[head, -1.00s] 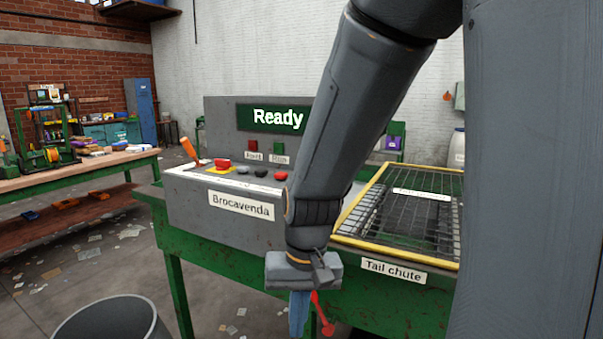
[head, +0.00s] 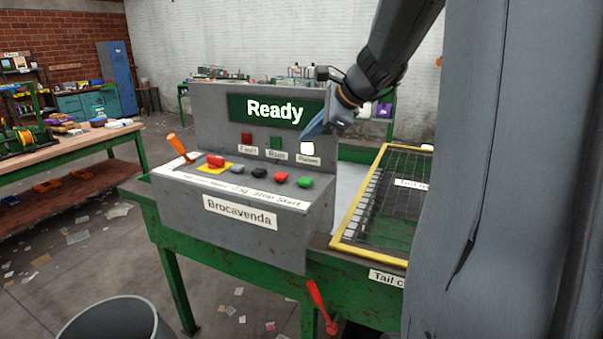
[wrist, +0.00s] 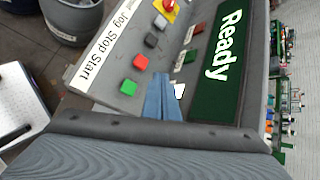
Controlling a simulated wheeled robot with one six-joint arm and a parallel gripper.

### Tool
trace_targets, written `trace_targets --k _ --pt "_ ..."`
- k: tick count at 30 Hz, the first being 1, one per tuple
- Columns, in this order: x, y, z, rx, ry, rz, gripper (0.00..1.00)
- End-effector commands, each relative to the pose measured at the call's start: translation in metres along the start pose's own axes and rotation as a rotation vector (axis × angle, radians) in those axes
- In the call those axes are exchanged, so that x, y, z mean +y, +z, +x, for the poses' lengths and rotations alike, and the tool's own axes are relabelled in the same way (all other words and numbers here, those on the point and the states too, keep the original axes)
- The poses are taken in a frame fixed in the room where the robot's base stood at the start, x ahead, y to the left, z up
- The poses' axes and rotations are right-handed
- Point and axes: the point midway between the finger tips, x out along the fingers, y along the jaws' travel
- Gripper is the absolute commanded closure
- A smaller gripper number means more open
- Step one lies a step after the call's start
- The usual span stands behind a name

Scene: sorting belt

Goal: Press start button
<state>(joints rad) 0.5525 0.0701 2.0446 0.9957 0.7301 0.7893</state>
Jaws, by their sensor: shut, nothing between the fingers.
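The green button (head: 305,181) sits at the right end of the button row on the grey control panel (head: 250,243), above the printed word Start. It also shows in the wrist view (wrist: 128,88), left of my fingers. A red button (head: 281,178) sits beside it, above Stop. My gripper (head: 306,134) is shut and empty, its blue fingers above and behind the green button, in front of the panel's upright back near the white lamp. In the wrist view my gripper (wrist: 162,80) points past the red button, apart from the green one.
The screen (head: 275,110) reads Ready. Other controls are a black button (head: 259,172), a grey button (head: 237,168), a red knob on yellow (head: 215,161) and an orange lever (head: 177,145). The yellow-framed tail chute (head: 342,228) lies right. A bin (head: 115,318) stands in front.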

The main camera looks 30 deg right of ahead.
Motion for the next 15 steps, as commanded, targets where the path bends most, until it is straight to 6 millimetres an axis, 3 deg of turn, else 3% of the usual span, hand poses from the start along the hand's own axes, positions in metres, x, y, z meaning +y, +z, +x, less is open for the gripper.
trace_targets --k 15 --pt "0.0032 -0.0034 0.0049 0.001 0.000 -0.001 1.00"
